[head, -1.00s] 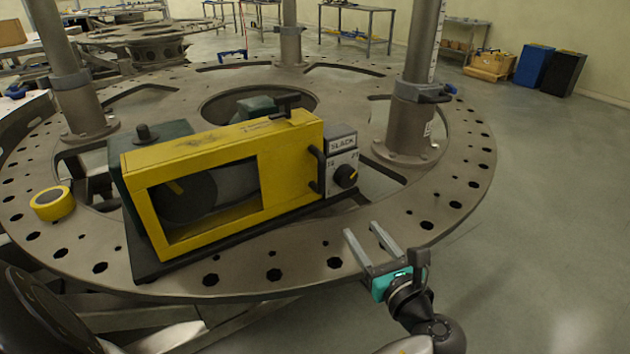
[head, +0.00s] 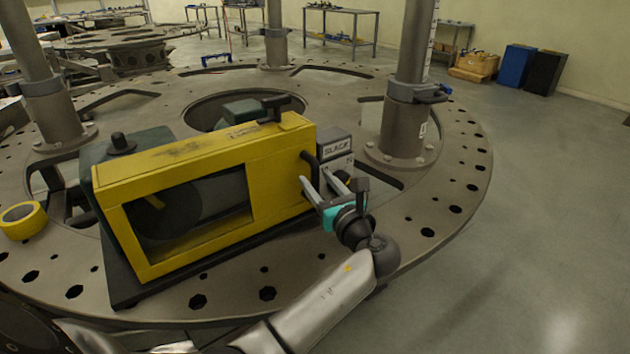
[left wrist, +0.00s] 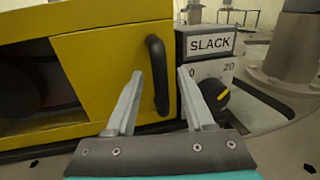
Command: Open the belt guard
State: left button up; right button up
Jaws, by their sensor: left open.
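The yellow belt guard (head: 180,154) stands on a dark base on the round metal plate, with a dark window in its front. It looks closed. Its black handle (left wrist: 158,74) is upright on the right end of the guard. My left gripper (head: 318,178) is open at that end. In the left wrist view its fingers (left wrist: 160,98) point at the guard, and the handle shows between them, not gripped. I cannot tell whether a finger touches the guard. My right gripper is not in view.
The SLACK box (left wrist: 208,62) with a black dial (left wrist: 214,93) stands just right of the handle, close to my right finger. A thick post (head: 403,125) rises behind it. A yellow tape roll (head: 22,220) lies at the left. The floor at the right is clear.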

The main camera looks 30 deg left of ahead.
pick_arm(q)
jog(key=shift+x, duration=1)
grip_shut()
dwell(0.8)
